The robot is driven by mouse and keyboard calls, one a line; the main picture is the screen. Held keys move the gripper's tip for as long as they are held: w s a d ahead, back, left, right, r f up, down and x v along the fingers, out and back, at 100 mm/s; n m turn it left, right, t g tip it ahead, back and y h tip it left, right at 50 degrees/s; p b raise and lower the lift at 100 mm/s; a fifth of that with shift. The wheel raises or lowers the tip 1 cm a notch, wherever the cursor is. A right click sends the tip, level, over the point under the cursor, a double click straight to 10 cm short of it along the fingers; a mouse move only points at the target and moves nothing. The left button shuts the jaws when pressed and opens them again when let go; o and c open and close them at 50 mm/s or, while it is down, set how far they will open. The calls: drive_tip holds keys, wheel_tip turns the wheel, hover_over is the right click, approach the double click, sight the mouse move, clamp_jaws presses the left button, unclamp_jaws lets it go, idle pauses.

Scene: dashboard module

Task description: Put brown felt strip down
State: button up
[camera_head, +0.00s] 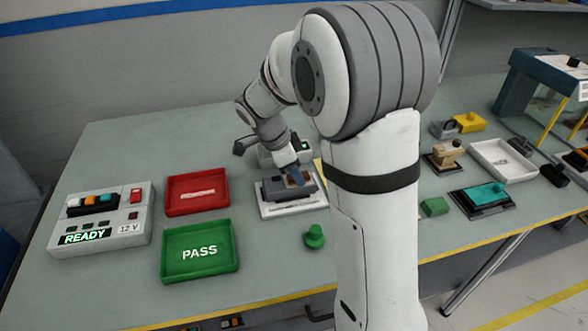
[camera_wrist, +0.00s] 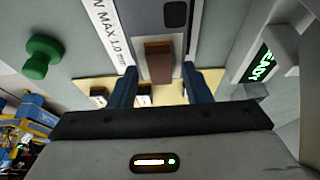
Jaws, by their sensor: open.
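The brown felt strip (camera_wrist: 158,62) shows in the wrist view as a short brown block lying on a grey module (camera_wrist: 165,22). My gripper (camera_wrist: 166,84) is open, with one blue finger to each side of the strip and a visible gap on both sides. In the head view my gripper (camera_head: 297,180) is low over the grey module (camera_head: 272,190), which rests on a white plate (camera_head: 290,210). A small brown patch shows there beside the fingers, mostly hidden by them.
A red tray (camera_head: 197,194) and a green PASS tray (camera_head: 200,252) lie left of the plate. A READY box (camera_head: 102,220) stands farther left. A green knob (camera_head: 314,237) stands in front of the plate. A white tray (camera_head: 503,160) lies right of my arm.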

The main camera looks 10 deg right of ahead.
drive_tip(key=v, duration=1.1)
drive_tip(key=s+d+f+n+t+y, duration=0.1)
drive_tip(key=s+d+f+n+y, duration=0.1)
drive_tip(key=s+n, duration=0.7)
drive_tip(key=s+d+f+n+t+y, duration=0.1)
drive_tip(key=s+d+f+n+y, duration=0.1)
drive_tip(key=s+n, duration=0.7)
drive_tip(key=s, duration=0.3)
drive_tip(key=shift+t, duration=0.3)
drive_tip(key=shift+s+r, duration=0.1)
